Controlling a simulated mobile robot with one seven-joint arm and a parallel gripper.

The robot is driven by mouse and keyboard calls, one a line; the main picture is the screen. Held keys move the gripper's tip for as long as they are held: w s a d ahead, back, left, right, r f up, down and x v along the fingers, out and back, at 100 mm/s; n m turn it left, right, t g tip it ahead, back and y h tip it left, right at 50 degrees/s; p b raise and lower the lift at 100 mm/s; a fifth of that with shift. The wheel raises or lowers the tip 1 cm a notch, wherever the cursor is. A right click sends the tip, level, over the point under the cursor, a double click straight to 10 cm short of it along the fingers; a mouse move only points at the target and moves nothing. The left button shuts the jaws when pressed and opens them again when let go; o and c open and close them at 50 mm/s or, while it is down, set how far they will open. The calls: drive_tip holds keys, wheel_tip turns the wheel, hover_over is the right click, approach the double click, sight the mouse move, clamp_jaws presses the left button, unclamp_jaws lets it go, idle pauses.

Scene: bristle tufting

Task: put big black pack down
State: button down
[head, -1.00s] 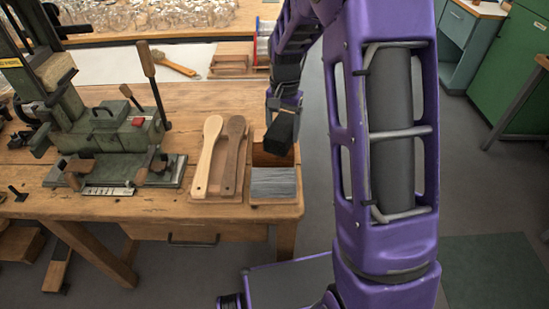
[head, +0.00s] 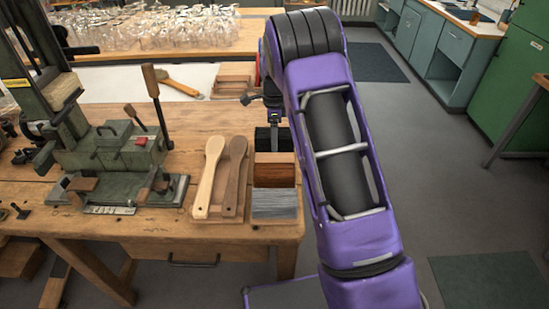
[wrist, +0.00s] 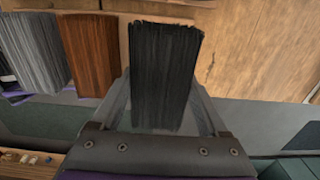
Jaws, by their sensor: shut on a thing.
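The big black pack (head: 268,140) is a block of black bristles, seen behind the brown pack (head: 274,168) at the far end of the wooden tray (head: 273,217). In the wrist view the black pack (wrist: 165,70) stands between the two fingers of my gripper (wrist: 163,100), which is shut on it. The head view shows my gripper (head: 274,120) above the pack, partly hidden by my arm. The grey pack (head: 274,203) lies at the near end. I cannot tell whether the black pack's underside touches the tray.
A pale brush blank (head: 207,178) and a dark brush blank (head: 234,178) lie left of the tray. A green machine (head: 125,150) with upright levers stands further left. The bench (head: 200,120) ends close to the tray's right side, with floor beyond.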

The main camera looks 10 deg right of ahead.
drive_tip(key=shift+f, duration=2.65)
drive_tip(key=shift+f, duration=0.2)
unclamp_jaws()
wheel_tip(320, 180, up, 12)
drive_tip(key=shift+r, duration=0.25)
